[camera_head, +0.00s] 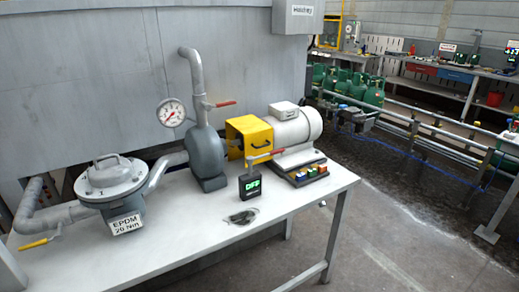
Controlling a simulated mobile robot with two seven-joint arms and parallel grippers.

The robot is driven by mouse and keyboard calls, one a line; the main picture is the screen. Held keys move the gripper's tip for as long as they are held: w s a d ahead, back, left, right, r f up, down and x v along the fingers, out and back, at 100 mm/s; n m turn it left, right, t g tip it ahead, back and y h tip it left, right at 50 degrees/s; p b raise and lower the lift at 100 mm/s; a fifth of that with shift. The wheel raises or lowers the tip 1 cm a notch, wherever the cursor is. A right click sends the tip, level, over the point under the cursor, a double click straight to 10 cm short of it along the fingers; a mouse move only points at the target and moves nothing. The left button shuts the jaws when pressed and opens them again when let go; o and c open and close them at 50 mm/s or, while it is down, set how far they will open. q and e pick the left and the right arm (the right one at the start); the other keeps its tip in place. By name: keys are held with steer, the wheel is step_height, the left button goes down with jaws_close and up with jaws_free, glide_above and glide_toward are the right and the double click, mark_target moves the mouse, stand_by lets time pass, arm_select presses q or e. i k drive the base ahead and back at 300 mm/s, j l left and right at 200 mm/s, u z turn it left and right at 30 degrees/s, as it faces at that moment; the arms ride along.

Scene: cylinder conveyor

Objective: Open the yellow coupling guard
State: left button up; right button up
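The yellow coupling guard (250,138) sits on the bench between the dark grey pump body (207,155) and the white motor (297,127). It is a boxy cover with a dark curved handle (263,145) on its front face. I cannot tell from this view whether it is fully closed. A valve with a red lever stands just in front of its lower right and hides a little of it. Neither of my grippers is in view.
On the white bench (180,235) are a flanged filter housing (112,187), a pressure gauge (171,112), a black DFP display (250,187) and coloured buttons (311,172). The bench's front left is mostly clear. Green gas cylinders (352,88) stand behind at right.

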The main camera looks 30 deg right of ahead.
mark_target(258, 135)
steer(key=i+l, duration=0.1)
steer(key=l, duration=0.35)
steer(key=i+l, duration=0.1)
steer(key=l, duration=0.3)
steer(key=i+l, duration=0.1)
steer(key=l, duration=0.35)
steer(key=i+l, duration=0.1)
steer(key=l, duration=0.3)
steer(key=i+l, duration=0.1)
steer(key=l, duration=0.35)
steer(key=z, duration=0.05)
